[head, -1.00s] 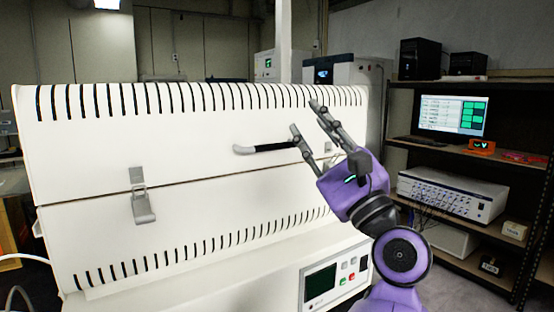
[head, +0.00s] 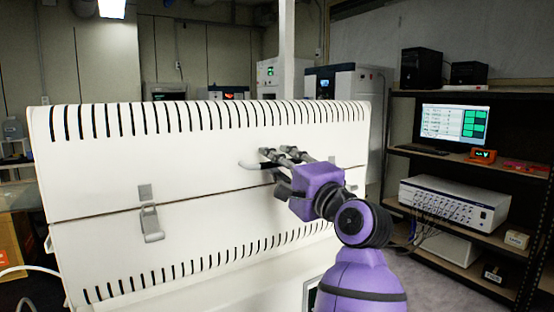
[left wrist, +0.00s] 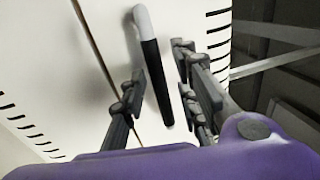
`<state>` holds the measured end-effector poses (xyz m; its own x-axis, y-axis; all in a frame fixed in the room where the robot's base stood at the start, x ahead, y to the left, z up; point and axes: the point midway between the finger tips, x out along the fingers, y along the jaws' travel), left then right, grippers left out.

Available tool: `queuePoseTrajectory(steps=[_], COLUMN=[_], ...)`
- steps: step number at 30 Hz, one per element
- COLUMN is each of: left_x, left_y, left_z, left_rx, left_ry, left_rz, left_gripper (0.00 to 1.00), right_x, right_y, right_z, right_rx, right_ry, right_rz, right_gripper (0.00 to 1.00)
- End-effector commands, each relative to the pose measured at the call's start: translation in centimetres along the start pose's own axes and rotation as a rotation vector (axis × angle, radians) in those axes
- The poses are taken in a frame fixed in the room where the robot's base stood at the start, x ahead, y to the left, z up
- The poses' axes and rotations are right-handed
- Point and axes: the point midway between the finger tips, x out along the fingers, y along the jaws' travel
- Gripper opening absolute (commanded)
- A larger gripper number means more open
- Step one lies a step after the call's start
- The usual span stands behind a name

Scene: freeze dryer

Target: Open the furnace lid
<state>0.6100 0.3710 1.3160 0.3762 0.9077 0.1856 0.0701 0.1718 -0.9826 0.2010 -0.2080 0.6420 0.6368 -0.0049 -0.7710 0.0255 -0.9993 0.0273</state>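The white furnace (head: 120,240) has a slotted upper lid (head: 110,160), which looks shut along a thin dark seam. Its bar handle, with a white bent end (head: 246,165) and a black grip, stands out from the lid at right of centre. The handle also shows in the left wrist view (left wrist: 152,75). My left gripper (head: 272,164) is at the handle with its fingers apart. In the left wrist view my left gripper (left wrist: 162,90) has the black grip between its fingers, with gaps visible on both sides. My right gripper is not in view.
A metal latch (head: 151,224) hangs on the furnace's lower front, below a small plate (head: 145,192) on the lid. A shelf at right holds a monitor (head: 453,122) and a white instrument (head: 454,202). Cabinets stand behind the furnace.

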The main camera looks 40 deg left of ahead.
Motion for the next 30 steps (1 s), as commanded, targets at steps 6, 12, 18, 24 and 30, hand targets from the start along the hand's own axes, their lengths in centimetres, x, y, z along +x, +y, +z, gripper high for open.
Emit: queuePoseTrajectory(steps=[6,12,18,24,30], left_x=[0.23,0.21,0.20,0.19,0.42], left_y=[0.14,0.12,0.11,0.13,-0.58], left_z=[-0.04,-0.03,-0.03,-0.03,-0.42], left_rx=[0.001,0.002,0.002,0.002,-0.001], left_ry=[0.001,0.001,0.001,0.000,0.000], left_rz=[0.001,0.000,0.000,0.001,0.011], left_gripper=[0.29,0.12,0.00,0.00,0.00], right_x=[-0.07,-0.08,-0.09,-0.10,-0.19], right_y=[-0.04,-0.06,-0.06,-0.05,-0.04], right_z=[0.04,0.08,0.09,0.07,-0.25], right_rx=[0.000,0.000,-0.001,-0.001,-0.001], right_ry=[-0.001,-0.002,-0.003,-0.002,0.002], right_rz=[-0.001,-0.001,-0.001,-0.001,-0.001], right_gripper=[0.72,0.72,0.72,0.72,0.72])
